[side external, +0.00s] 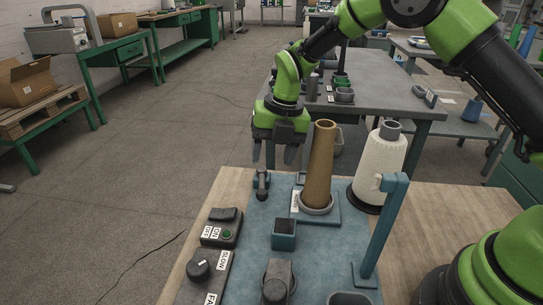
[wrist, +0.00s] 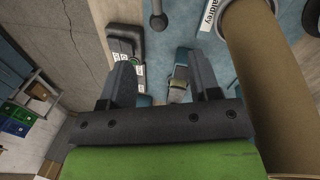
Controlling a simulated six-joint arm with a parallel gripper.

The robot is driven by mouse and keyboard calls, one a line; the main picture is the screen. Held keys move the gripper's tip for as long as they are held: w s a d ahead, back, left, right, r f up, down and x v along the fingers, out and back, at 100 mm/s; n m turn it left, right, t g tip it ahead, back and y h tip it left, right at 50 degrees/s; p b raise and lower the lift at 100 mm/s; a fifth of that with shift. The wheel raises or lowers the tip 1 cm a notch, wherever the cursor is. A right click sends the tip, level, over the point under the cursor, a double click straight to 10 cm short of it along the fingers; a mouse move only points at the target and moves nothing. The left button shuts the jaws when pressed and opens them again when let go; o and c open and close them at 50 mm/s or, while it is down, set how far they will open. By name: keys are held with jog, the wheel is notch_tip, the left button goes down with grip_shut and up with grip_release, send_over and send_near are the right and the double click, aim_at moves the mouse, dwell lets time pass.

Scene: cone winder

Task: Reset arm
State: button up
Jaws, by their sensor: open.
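My gripper (side external: 276,156) hangs fingers-down over the back left edge of the blue machine plate (side external: 246,262). In the wrist view its two fingers (wrist: 162,66) are spread apart with nothing held between them. A small dark lever-like part (side external: 262,184) stands below the gripper; a grey and blue part (wrist: 178,88) shows between the fingers in the wrist view. A brown cone (side external: 320,165) stands upright in a grey ring, right of the gripper and apart from it. It fills the right side of the wrist view (wrist: 268,75).
A white yarn cone (side external: 379,168) stands right of the brown one. A blue post (side external: 382,235) rises in front. A grey table (side external: 375,93) stands behind.

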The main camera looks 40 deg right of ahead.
jog(key=s+d+r+m+t, duration=0.2)
jog(key=s+r+m, duration=0.4)
jog(key=r+m, duration=0.3)
jog(key=s+d+r+m+t, duration=0.1)
jog(key=s+r+m, duration=0.4)
jog(key=r+m, duration=0.3)
jog(key=s+d+r+m+t, duration=0.1)
jog(key=s+m+t, duration=0.2)
jog(key=s+m, duration=1.1)
jog(key=shift+s+d+r+m, duration=0.2)
jog(key=shift+d+r+m, duration=0.2)
jog(key=shift+m, duration=1.1)
